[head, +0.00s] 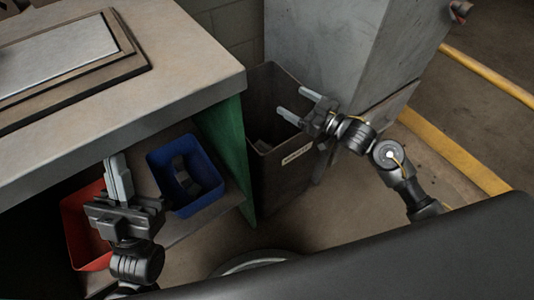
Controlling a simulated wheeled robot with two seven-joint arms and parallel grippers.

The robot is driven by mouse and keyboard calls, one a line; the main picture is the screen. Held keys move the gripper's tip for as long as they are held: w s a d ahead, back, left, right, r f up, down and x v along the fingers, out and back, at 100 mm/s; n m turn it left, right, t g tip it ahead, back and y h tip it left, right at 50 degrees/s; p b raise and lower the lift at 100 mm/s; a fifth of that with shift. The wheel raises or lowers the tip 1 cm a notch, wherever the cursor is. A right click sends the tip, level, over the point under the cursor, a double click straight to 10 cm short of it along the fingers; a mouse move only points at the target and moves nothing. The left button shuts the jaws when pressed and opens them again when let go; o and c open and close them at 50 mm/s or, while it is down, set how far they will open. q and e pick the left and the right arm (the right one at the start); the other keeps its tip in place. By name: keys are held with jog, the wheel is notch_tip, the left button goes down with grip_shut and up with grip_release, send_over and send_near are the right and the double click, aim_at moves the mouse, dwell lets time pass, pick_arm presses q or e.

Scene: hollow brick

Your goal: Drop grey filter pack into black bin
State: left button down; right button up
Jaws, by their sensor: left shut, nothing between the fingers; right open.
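The black bin (285,172) stands on the floor beside the bench's green side panel, with a white label on its front. A light grey piece (263,146) shows partly inside it, low behind the front wall; it may be the grey filter pack, but I cannot tell for certain. My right gripper (291,101) is over the bin's opening at its right side, fingers spread and pointing left, with nothing between them. My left gripper (116,158) is shut and empty in front of the bench, between the red and blue boxes.
A blue box (206,208) with a dark curved item inside and a red box (80,240) sit on the lower shelf. The bench top (190,75) overhangs them. A grey pillar (325,45) stands behind the bin. Yellow lines mark open floor at right.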

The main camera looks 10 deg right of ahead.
pick_arm(q)
jog(key=d+g, duration=0.1)
jog(key=w+f+g+p, duration=0.1)
jog(key=w+d+g, duration=0.1)
jog(key=shift+d+f+m+g, duration=0.25)
jog(key=shift+d+m+g, duration=0.05)
jog(key=shift+d+m, duration=0.1)
pick_arm(e)
jog(key=v, duration=0.8)
jog(key=shift+s+r, duration=0.15)
jog(key=shift+d, duration=0.1)
